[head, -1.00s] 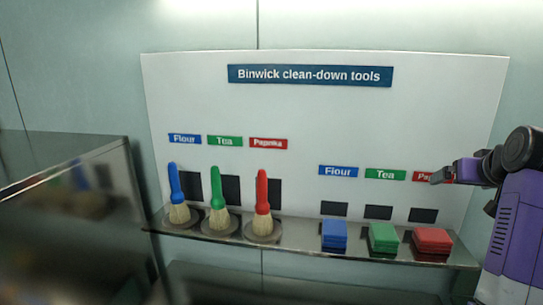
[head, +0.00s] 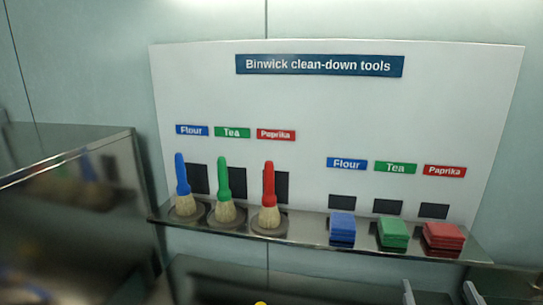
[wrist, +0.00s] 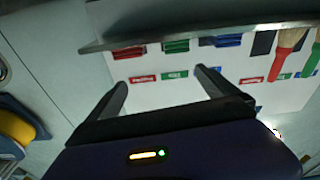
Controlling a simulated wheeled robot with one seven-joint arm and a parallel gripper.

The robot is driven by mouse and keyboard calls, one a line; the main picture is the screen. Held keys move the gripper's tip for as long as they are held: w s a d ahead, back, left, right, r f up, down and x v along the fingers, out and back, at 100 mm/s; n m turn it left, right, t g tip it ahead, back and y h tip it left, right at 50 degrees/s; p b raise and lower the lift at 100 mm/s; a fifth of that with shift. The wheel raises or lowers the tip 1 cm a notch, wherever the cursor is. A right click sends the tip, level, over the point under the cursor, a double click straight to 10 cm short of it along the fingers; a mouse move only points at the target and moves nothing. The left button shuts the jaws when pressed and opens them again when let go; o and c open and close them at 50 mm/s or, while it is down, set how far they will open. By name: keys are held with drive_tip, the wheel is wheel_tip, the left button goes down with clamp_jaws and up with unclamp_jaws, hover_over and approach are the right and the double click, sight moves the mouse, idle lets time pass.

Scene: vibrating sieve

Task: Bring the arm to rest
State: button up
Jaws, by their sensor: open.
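My gripper (head: 440,292) shows at the bottom right edge of the head view as two grey fingertips, spread apart with nothing between them. In the wrist view my gripper (wrist: 161,80) is also open and empty. It is below and in front of the tool shelf (head: 300,232), apart from it. The rest of my arm is out of the head view. The wrist picture is turned nearly upside down, with the shelf (wrist: 190,30) across its top.
On the shelf stand blue (head: 182,185), green (head: 224,190) and red (head: 269,195) brushes, and blue (head: 342,229), green (head: 393,234) and red (head: 443,238) pads. A white board (head: 330,110) is behind. A steel cabinet (head: 80,200) stands left.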

drive_tip(key=s+a+f+g+y+b, duration=0.1)
drive_tip(key=s+a+f, duration=0.3)
drive_tip(key=s, duration=0.7)
drive_tip(key=s+a+f+n+g+y+b, duration=0.1)
drive_tip(key=s+a+f, duration=0.4)
drive_tip(key=s, duration=0.7)
drive_tip(key=s+a+f+n+g+y+b, duration=0.1)
drive_tip(key=s+a+f+y, duration=0.2)
drive_tip(key=s, duration=0.8)
wheel_tip(320, 180, down, 2)
drive_tip(key=shift+s+a+g+b, duration=0.15)
drive_tip(key=shift+a+g+b, duration=0.2)
drive_tip(key=shift+a, duration=0.9)
